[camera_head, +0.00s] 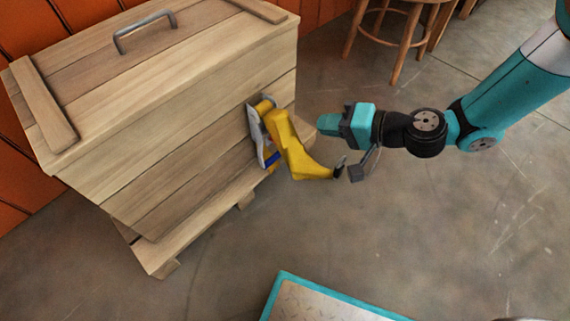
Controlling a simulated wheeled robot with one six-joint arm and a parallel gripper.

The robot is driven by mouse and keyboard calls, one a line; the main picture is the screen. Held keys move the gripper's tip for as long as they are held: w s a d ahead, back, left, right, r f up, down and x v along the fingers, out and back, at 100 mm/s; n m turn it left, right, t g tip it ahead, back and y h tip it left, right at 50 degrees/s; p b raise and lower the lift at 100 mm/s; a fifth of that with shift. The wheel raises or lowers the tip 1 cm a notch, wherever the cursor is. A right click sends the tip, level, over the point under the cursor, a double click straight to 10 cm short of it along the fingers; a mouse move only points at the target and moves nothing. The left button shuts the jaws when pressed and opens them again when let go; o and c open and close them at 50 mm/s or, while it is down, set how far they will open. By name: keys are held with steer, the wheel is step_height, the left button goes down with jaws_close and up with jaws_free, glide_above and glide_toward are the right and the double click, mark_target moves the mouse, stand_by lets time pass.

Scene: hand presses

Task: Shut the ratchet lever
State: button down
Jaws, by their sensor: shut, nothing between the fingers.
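The yellow ratchet lever (296,156) is mounted on a metal plate (256,130) on the side of the wooden crate. It stands out from the crate, its arm slanting down to the right and ending in a dark tip (340,167). A small blue part (272,160) shows beside its base. My gripper (326,124) comes in from the right, pointing left at the lever's upper part. Its teal fingers are shut and empty. A small gap shows between the fingertips and the lever in the picture; depth is hard to judge.
The wooden crate (180,110) has a lid with a metal handle (145,32) and a low base ledge. A wooden stool (395,25) stands behind. A teal-edged plate (320,300) is at the bottom.

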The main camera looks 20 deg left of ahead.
mark_target(280, 156)
step_height(280, 156, down, 20)
steer(key=s+d+m+t+b, duration=0.1)
steer(key=m+t+b, duration=0.25)
steer(key=m, duration=0.35)
steer(key=shift+t, duration=0.45)
steer(key=b+x, duration=0.7)
steer(key=x, duration=0.6)
steer(key=shift+a+f+b, duration=0.1)
steer(key=shift+f+b, duration=0.05)
steer(key=shift+b, duration=0.2)
steer(key=shift+h, duration=0.3)
steer(key=shift+w, duration=0.15)
